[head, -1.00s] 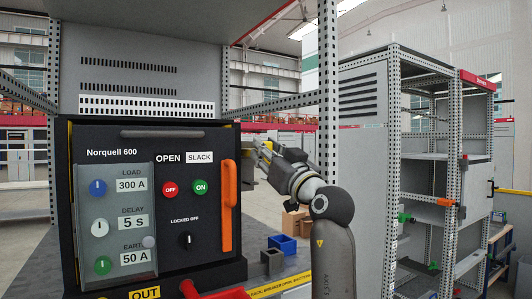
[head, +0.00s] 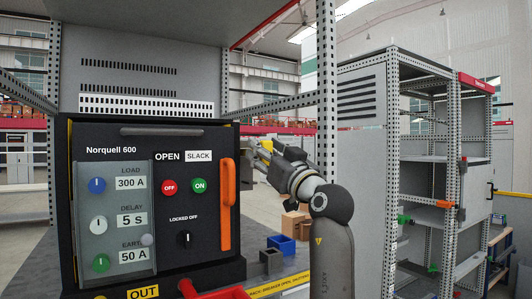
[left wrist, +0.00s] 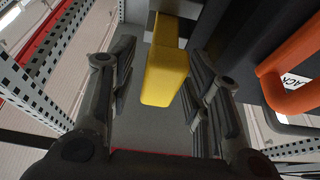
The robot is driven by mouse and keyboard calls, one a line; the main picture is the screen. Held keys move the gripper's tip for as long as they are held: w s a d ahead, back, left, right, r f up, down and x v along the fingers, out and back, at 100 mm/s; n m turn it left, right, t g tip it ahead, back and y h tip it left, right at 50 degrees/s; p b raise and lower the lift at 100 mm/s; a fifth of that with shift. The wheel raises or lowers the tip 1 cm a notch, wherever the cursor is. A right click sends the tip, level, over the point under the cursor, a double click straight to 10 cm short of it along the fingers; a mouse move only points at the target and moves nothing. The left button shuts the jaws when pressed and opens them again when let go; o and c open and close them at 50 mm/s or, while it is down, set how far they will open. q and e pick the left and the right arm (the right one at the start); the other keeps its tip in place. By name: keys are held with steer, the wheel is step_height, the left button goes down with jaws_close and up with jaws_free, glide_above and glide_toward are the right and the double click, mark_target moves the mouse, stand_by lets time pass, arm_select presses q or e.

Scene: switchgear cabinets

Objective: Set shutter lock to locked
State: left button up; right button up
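A breaker unit labelled Norquell 600 (head: 112,151) stands at the left of the head view, with an orange handle (head: 228,205) on its right front. A yellow bar (head: 264,145) shows beside the unit at my left gripper (head: 262,154). In the left wrist view the yellow bar (left wrist: 165,72) points out between my two spread fingers, with a gap on each side. I cannot tell whether this bar is the shutter lock. The orange handle (left wrist: 290,72) is at the right there. My right gripper is not in view.
A black LOCKED OFF knob (head: 183,239) is on the unit's front. A perforated post (head: 328,100) rises just behind my arm. A red handle (head: 215,293) sticks out below. A blue bin (head: 282,244) and grey bin (head: 271,261) stand behind. An open rack (head: 440,170) is at the right.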

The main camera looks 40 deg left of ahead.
arm_select(q)
steer(key=v, duration=0.7)
steer(key=shift+d, duration=0.25)
steer(key=shift+f, duration=0.15)
stand_by(0.4)
